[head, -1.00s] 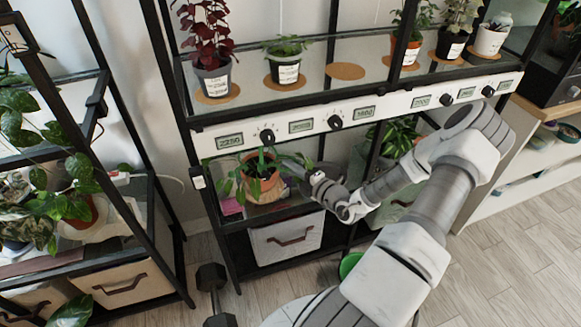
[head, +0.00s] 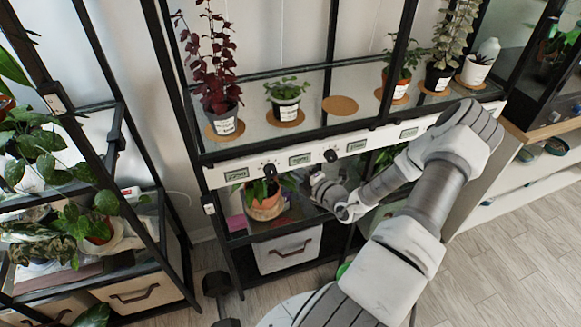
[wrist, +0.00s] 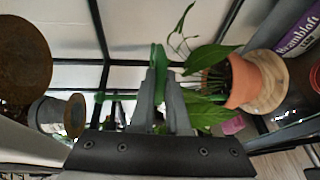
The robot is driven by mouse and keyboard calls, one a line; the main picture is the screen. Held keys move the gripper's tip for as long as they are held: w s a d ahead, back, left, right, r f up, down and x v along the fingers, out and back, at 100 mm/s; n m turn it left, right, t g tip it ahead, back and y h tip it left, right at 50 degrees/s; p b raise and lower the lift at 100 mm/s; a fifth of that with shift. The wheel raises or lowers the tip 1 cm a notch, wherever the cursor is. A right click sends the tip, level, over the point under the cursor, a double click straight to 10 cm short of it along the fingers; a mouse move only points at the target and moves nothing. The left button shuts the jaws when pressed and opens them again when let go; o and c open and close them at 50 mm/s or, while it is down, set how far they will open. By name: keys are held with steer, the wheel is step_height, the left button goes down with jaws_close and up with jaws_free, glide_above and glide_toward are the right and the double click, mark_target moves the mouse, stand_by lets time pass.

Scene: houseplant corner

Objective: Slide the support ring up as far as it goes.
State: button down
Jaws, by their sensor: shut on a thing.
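The plant stands in a terracotta pot (head: 264,203) on the lower shelf, under the white control panel in the head view. The pot (wrist: 246,82) and its broad green leaves lie sideways in the wrist view. My gripper (head: 312,180) is right of the pot and close under the panel. In the wrist view my gripper (wrist: 160,85) is shut on a slim green piece (wrist: 158,72), which seems to be part of the support ring. The rest of the ring is hidden by fingers and leaves, so its place on the support cannot be told.
The white panel (head: 300,159) with knobs and small displays runs just above the plant and my gripper. Potted plants stand on the shelf above it. A white drawer (head: 288,248) is below the pot. Black rack posts stand on both sides.

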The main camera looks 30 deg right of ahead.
steer(key=shift+f, duration=0.1)
steer(key=c, duration=0.9)
jaws_free()
steer(key=shift+s, duration=0.15)
steer(key=s+d+r+p, duration=0.2)
steer(key=s, duration=1.5)
steer(key=shift+d, duration=0.25)
